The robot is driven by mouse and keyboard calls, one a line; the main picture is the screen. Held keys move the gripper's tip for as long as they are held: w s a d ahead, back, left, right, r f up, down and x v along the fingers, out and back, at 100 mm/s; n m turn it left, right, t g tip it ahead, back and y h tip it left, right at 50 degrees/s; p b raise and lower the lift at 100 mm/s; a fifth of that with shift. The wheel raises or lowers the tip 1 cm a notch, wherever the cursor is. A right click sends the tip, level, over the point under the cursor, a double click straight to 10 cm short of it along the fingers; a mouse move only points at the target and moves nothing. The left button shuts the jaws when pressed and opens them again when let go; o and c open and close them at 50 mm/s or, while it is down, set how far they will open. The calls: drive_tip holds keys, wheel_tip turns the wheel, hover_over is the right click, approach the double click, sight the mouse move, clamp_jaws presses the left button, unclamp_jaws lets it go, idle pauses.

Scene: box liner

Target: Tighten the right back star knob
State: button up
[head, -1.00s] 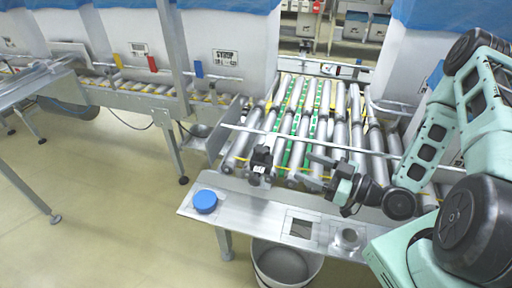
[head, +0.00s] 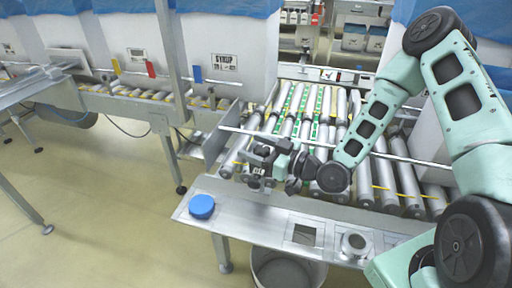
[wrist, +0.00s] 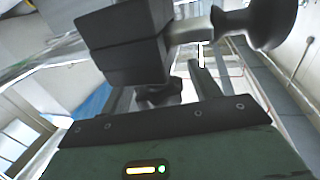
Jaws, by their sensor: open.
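A black clamp block (head: 257,170) sits at the conveyor's near edge in the head view, at the left part of the long silver guide rail (head: 345,149). In the wrist view the clamp block (wrist: 125,40) fills the upper left. A dark star-shaped knob (wrist: 160,95) shows below the block, between the two fingers of my gripper (wrist: 160,82). A second black round knob (wrist: 268,20) sticks out right on a metal stem. My gripper (head: 268,158) is open beside the clamp in the head view. I cannot tell whether a finger touches the star knob.
Silver rollers (head: 375,190) lie behind the steel ledge (head: 260,218). The ledge bears a blue round lid (head: 202,206), a square cutout and a metal ring (head: 354,244). A bin (head: 285,270) stands below. Large white liner boxes (head: 235,55) stand behind.

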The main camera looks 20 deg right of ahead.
drive_tip(key=c, duration=1)
drive_tip(key=shift+o, duration=0.2)
